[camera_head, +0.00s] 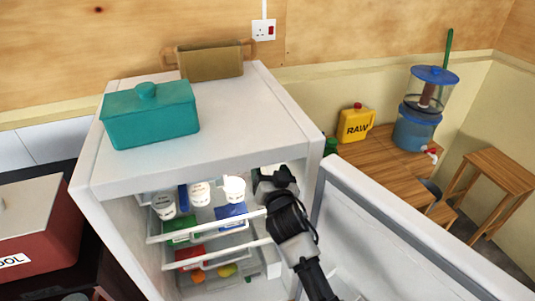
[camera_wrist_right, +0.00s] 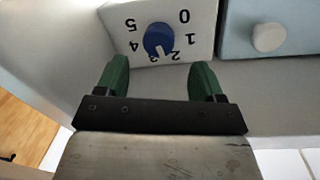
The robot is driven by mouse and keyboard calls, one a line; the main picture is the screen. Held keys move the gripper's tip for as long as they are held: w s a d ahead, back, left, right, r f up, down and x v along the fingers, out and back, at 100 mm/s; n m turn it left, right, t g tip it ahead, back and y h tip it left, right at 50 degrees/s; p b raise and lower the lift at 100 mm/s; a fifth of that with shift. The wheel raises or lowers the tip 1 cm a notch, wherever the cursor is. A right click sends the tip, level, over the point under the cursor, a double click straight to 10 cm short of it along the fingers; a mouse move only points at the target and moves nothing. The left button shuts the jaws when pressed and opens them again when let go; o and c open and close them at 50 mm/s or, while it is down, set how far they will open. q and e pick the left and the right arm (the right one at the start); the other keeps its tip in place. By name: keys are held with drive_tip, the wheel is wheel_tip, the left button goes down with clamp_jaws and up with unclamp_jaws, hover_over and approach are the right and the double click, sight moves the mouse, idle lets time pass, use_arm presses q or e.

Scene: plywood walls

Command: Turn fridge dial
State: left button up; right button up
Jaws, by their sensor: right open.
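The fridge (camera_head: 205,165) stands open, with lit shelves inside. In the right wrist view, the blue fridge dial (camera_wrist_right: 158,36) sits on a white panel with numbers 0 to 5, seen upside down. Its white pointer mark appears to lie between 2 and 3. My right gripper (camera_wrist_right: 158,75) is open, its green fingers spread on either side below the dial, apart from it with nothing between them. In the head view, my right gripper (camera_head: 272,178) reaches into the upper right of the fridge interior and hides the dial. My left gripper does not show.
The open fridge door (camera_head: 400,240) stands to the right of my right arm. White tubs (camera_head: 200,193) and coloured packs are on the shelves left of the gripper. A teal box (camera_head: 150,115) sits on top. A pale knob (camera_wrist_right: 268,37) is beside the dial panel.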

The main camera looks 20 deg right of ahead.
drive_tip(key=shift+w+d+p, duration=0.2)
drive_tip(key=shift+w+p, duration=0.2)
drive_tip(key=shift+w, duration=2.4)
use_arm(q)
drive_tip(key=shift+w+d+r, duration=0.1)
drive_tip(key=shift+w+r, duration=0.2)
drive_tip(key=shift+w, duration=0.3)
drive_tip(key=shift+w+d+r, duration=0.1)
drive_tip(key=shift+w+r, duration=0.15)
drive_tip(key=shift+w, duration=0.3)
use_arm(e)
drive_tip(key=c, duration=0.9)
